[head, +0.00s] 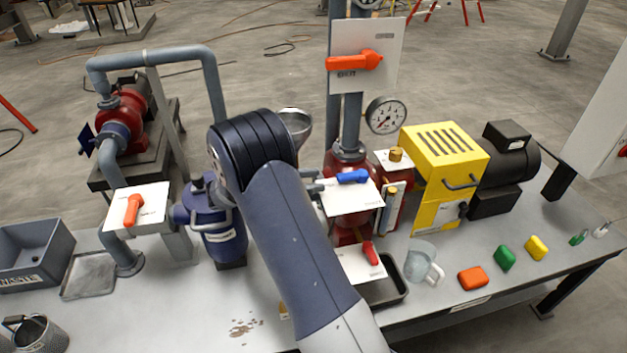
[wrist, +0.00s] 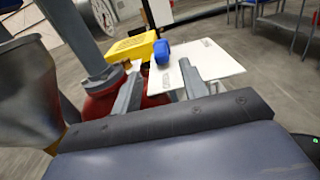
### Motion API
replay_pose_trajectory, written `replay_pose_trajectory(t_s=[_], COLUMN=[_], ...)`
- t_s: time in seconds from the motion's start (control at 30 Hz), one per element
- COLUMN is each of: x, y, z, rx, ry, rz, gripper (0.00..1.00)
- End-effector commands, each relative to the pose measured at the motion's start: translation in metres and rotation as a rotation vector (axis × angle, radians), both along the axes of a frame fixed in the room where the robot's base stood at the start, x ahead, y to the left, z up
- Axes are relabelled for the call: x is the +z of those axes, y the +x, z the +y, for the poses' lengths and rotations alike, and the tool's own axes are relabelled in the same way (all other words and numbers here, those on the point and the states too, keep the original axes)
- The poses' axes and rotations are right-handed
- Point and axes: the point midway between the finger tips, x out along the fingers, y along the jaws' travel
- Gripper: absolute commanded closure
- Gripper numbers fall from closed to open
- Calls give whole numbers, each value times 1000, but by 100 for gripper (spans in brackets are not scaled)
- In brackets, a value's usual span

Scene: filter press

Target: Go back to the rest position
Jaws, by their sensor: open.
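My arm reaches up across the middle of the head view and hides most of my gripper there. In the wrist view my gripper (wrist: 160,82) shows two grey fingers apart with nothing between them. Beyond the fingers is a white plate (wrist: 210,62) with a blue valve handle (wrist: 161,52). In the head view the blue handle (head: 352,176) is just right of my arm, on its white plate (head: 350,200). I cannot tell whether the fingers touch the plate.
A metal funnel (head: 296,126) stands close behind my arm and fills the left of the wrist view (wrist: 28,90). A blue filter housing (head: 218,235), a red vessel (head: 350,163), a yellow machine (head: 440,155) and a glass jug (head: 420,262) crowd the bench.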

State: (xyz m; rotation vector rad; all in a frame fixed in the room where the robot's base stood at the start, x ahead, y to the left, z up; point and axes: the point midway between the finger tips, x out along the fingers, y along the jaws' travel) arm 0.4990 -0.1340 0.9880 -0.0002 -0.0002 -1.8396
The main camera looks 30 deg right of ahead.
Motion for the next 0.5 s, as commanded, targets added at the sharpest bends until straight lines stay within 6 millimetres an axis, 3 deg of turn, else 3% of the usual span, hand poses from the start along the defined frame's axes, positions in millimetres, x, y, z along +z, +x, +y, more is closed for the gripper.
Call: replay_pose_trajectory(t_s=[0.27, 0.5], x=[1, 2], y=[-4, -17], z=[-15, -58], rx=[-3, -5], ry=[-1, -1], rz=[0, 1], gripper=[58, 58])
